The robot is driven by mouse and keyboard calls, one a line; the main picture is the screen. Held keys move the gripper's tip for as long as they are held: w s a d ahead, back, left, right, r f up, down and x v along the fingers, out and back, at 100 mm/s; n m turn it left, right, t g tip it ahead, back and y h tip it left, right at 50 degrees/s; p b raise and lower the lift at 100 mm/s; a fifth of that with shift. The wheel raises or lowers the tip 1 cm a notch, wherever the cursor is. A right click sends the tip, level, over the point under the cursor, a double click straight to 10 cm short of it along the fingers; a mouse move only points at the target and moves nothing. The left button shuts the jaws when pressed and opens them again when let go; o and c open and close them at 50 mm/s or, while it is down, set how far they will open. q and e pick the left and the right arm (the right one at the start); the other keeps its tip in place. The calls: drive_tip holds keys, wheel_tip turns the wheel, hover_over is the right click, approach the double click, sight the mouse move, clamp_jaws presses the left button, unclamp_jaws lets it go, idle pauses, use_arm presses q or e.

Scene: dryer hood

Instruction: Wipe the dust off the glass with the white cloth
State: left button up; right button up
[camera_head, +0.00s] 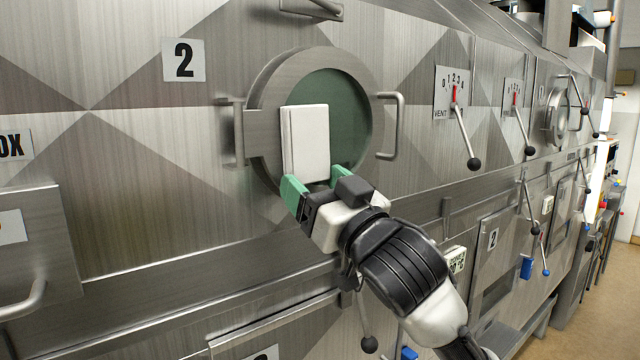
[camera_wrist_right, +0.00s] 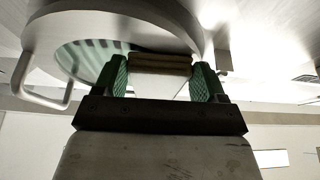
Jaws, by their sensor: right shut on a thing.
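The round glass (camera_head: 350,110) sits in a steel-rimmed porthole in the metal panel and looks dark green. The white cloth (camera_head: 306,142) is a folded upright block in front of the left part of the glass. My right gripper (camera_head: 318,178) is shut on the lower end of the cloth, with green fingers on either side. In the right wrist view the cloth (camera_wrist_right: 160,64) shows between the green fingers, close to the glass (camera_wrist_right: 90,58). I cannot tell whether the cloth touches the glass. No dust can be made out. My left gripper is not in view.
The porthole has a handle (camera_head: 392,125) on its right and a hinge bracket (camera_head: 236,132) on its left. A vent lever (camera_head: 464,135) sticks out to the right. A steel ledge (camera_head: 190,275) runs below the porthole, and another lever hangs under it.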

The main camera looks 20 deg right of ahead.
drive_tip(key=shift+s+d, duration=0.35)
drive_tip(key=shift+s, duration=0.55)
drive_tip(key=shift+s+d, duration=0.3)
drive_tip(key=shift+s, duration=0.55)
drive_tip(key=shift+s+d, duration=0.35)
drive_tip(key=shift+s, duration=0.55)
drive_tip(key=s, duration=0.1)
drive_tip(key=s+d, duration=0.1)
drive_tip(key=s, duration=0.1)
drive_tip(key=shift+p, duration=0.35)
drive_tip(key=shift+w, duration=0.15)
